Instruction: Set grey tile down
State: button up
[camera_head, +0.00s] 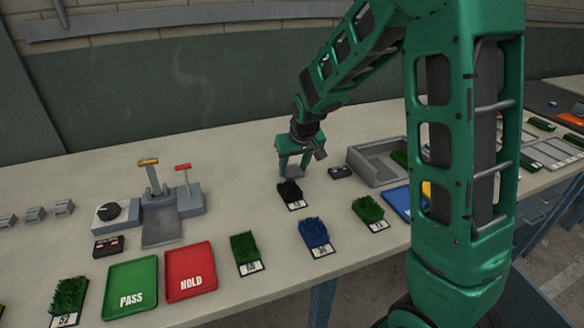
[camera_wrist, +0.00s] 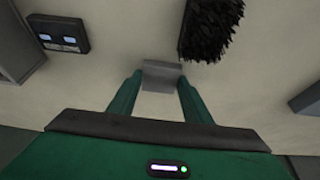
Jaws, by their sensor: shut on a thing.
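My green gripper (camera_head: 293,165) is near the middle of the table, behind the black turf sample. Its two fingers are shut on a small grey tile (camera_wrist: 163,77), which shows between the fingertips in the wrist view. The tile also shows below the fingers in the head view (camera_head: 292,172). I cannot tell whether its underside touches the table. The black turf sample (camera_head: 291,194) stands close by on its labelled base, apart from the tile; it also shows at the top of the wrist view (camera_wrist: 210,28).
Green and blue turf samples (camera_head: 314,234) stand along the front. A green PASS tray (camera_head: 131,289) and red HOLD tray (camera_head: 190,272) lie at left, with a lever device (camera_head: 160,217) behind. A small dark display box (camera_head: 340,172) and a grey tray (camera_head: 362,170) stand right of my gripper.

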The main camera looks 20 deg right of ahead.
jog(key=o, duration=1.1)
jog(key=shift+v, duration=6.1)
